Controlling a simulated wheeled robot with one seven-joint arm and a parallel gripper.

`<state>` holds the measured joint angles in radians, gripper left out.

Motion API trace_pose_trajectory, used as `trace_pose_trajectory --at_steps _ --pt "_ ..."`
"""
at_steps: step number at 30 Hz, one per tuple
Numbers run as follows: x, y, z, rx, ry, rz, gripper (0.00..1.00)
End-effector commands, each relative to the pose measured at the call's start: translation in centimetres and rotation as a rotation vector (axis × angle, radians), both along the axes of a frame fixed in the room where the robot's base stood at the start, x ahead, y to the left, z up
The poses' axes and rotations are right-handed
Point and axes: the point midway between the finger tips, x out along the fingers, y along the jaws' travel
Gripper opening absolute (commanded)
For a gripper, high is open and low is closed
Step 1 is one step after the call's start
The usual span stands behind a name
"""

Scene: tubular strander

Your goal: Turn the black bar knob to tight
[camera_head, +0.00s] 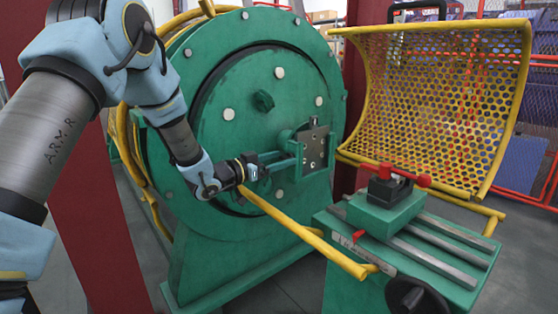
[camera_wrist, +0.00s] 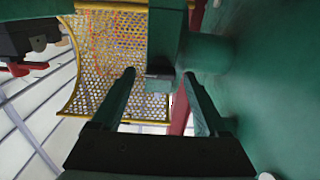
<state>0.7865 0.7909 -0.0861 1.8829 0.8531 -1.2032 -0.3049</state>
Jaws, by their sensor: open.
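My gripper (camera_head: 296,153) reaches in from the left to the green bracket with a metal plate (camera_head: 314,148) on the front of the big green disc. In the wrist view my gripper (camera_wrist: 159,73) is open, its two dark fingers apart. A green post (camera_wrist: 163,35) of the bracket stands ahead, in line with the gap between the fingers. A small dark grey piece (camera_wrist: 160,76) shows at its lower end, between the fingertips; I cannot tell whether it is the black bar knob. A small dark knob-like part (camera_head: 313,121) shows on top of the bracket. Contact is unclear.
The large green disc (camera_head: 225,150) fills the middle. A yellow tube (camera_head: 290,222) runs below my gripper. The green bench (camera_head: 440,255) at right bears a black block with red handles (camera_head: 390,187) and a black handwheel (camera_head: 418,297). A yellow mesh guard (camera_head: 440,100) stands open behind.

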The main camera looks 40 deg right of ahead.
Motion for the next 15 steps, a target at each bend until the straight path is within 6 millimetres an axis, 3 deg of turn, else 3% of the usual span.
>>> trace_pose_trajectory --at_steps 2,15 --pt "0.01 0.02 0.00 0.000 0.000 0.000 0.75" --pt "0.01 0.05 0.00 0.000 0.000 0.000 0.25"
